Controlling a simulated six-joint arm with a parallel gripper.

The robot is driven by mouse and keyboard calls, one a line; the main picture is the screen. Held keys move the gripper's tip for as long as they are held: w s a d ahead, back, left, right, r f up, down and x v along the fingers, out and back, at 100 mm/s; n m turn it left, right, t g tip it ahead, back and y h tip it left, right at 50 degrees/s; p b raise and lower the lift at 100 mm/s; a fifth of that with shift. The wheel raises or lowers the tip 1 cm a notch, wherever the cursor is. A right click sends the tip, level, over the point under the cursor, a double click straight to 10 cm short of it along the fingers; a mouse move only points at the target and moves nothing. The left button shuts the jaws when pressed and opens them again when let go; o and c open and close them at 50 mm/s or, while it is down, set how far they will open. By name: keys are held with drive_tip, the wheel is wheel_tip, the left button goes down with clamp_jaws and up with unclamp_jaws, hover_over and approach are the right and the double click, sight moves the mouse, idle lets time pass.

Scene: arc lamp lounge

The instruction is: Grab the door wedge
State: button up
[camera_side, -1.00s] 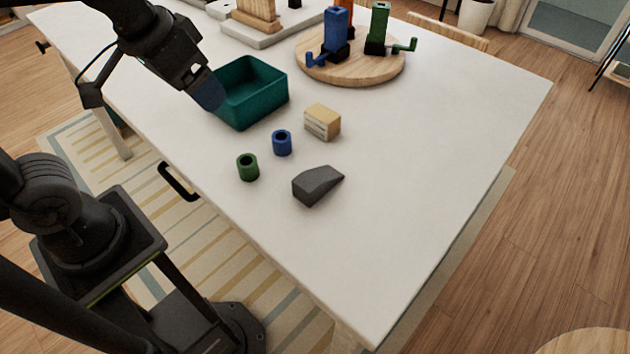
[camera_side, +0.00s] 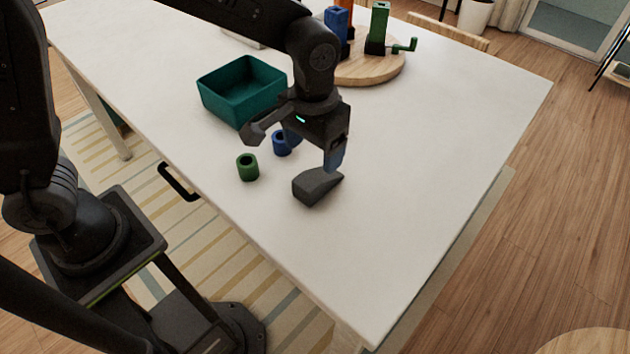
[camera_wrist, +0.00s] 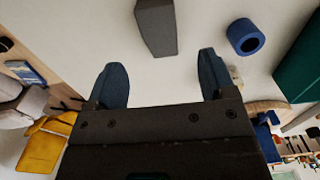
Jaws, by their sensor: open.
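The door wedge (camera_side: 316,187) is a dark grey block with a sloping top, lying on the white table in the side view. It also shows at the top of the wrist view (camera_wrist: 156,26), partly cut off by the frame edge. My gripper (camera_side: 314,150) is just above and behind the wedge in the side view, with its blue fingertips pointing down. In the wrist view my gripper (camera_wrist: 163,75) has its two blue fingers wide apart with nothing between them, and the wedge lies beyond the fingertips.
A blue ring (camera_side: 281,143) and a green ring (camera_side: 248,167) stand left of the wedge. A teal bin (camera_side: 222,104) is behind them. A round wooden board (camera_side: 375,68) with coloured cranked blocks is at the back. The table (camera_side: 430,170) is clear to the right.

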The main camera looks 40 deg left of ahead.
sight(315, 176)
wheel_tip(315, 176, down, 9)
drive_tip(key=shift+w+r, duration=0.1)
idle(0.4)
drive_tip(key=c, duration=1)
